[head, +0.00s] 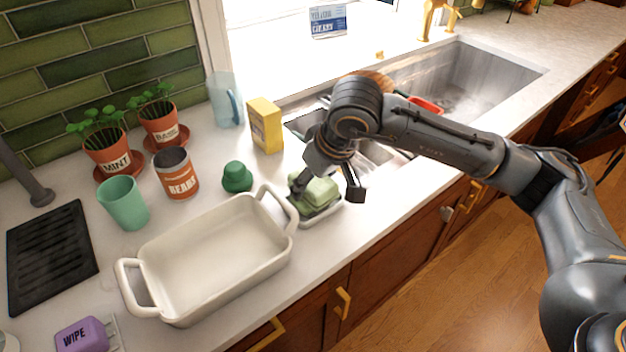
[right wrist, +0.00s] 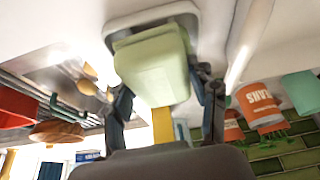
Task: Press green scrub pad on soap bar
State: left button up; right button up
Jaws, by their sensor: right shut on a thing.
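The green scrub pad (head: 316,190) is a light green block at the pale soap dish (head: 328,217), right of the white baking dish. My right gripper (head: 325,188) reaches down over it with a finger on each side, shut on it. In the right wrist view the pad (right wrist: 155,75) fills the space between the fingers (right wrist: 165,90). A darker green edge (right wrist: 140,38) shows between the pad and the dish; it may be the soap bar, mostly hidden by the pad. I cannot tell whether they touch. My left gripper is not in view.
The white baking dish (head: 213,253) stands close on the left. A dark green knobbed object (head: 237,177) and a yellow box (head: 265,126) stand behind. The sink (head: 470,80) is beyond my arm. The counter's front edge is close to the soap dish.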

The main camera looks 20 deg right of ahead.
jog(key=shift+s+f+b, duration=0.1)
jog(key=shift+f+b, duration=0.15)
jog(key=shift+b, duration=0.1)
dwell(1.3)
notch_tip(320, 180, up, 2)
jog(key=shift+p, duration=0.4)
jog(key=shift+r+p, duration=1)
jog(key=shift+r, duration=1.7)
jog(key=shift+f, duration=0.1)
